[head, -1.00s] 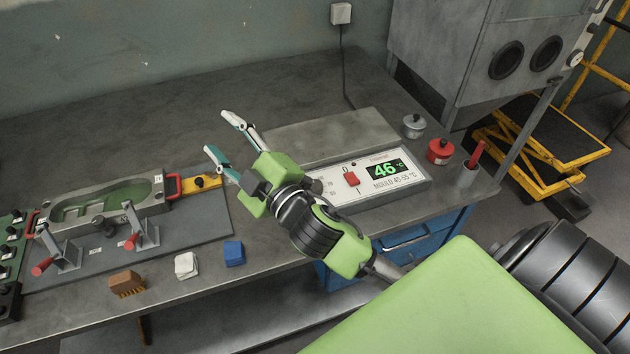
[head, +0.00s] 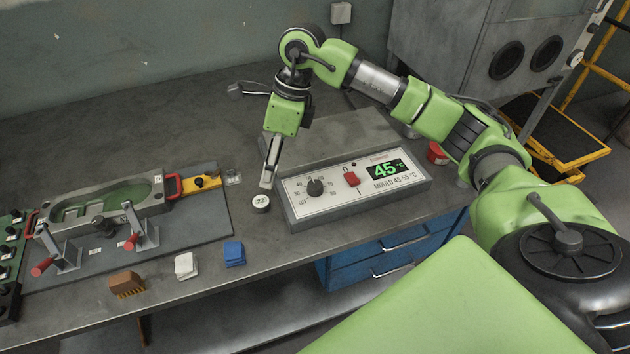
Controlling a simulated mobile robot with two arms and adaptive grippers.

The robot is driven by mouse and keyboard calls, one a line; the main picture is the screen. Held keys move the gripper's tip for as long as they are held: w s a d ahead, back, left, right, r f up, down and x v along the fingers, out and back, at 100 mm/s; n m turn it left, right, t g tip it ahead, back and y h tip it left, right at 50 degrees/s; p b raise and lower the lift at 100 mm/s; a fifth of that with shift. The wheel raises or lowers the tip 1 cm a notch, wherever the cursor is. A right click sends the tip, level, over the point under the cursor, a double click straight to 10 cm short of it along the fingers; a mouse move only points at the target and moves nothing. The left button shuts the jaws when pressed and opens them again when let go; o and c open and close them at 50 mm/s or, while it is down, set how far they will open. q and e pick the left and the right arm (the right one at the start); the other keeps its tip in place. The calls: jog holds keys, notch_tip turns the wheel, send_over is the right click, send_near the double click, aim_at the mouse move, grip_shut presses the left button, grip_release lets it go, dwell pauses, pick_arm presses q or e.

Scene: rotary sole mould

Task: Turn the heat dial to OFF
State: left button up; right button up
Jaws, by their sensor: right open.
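The heat dial (head: 315,187) is a black round knob on the white front panel of the grey heater box (head: 410,190). A scale of numbers rings it, with OFF printed below it. Its pointer is too small to read surely. My right gripper (head: 268,184) hangs fingers down just left of the panel, beside the dial and apart from it. It is open and empty; one finger shows clearly, and the other is mostly hidden. The green display (head: 386,170) reads 45. My left gripper is out of view.
A small round white-topped piece (head: 261,202) stands on the bench below my right gripper. The mould fixture (head: 105,205) with red-tipped clamps is at left. A blue block (head: 234,253), white cloth (head: 187,265) and brown brush (head: 127,284) lie along the front edge. A red pot (head: 437,153) is partly hidden.

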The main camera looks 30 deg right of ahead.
aim_at(315, 185)
jog(key=d+r+m+h, duration=0.15)
jog(key=d+h, duration=0.25)
jog(key=d, duration=0.7)
jog(key=shift+g, duration=0.3)
jog(key=f+p, duration=0.1)
jog(key=f, duration=0.2)
jog(key=f+p, duration=0.1)
jog(key=f, duration=0.3)
jog(key=f+p, duration=0.1)
jog(key=f, duration=0.3)
jog(key=shift+s+a+f+p, duration=0.15)
jog(key=shift+s+a+p, duration=0.15)
jog(key=shift+s+p, duration=0.1)
jog(key=shift+f, duration=0.8)
jog(key=shift+n, duration=0.25)
jog(key=c, duration=1.1)
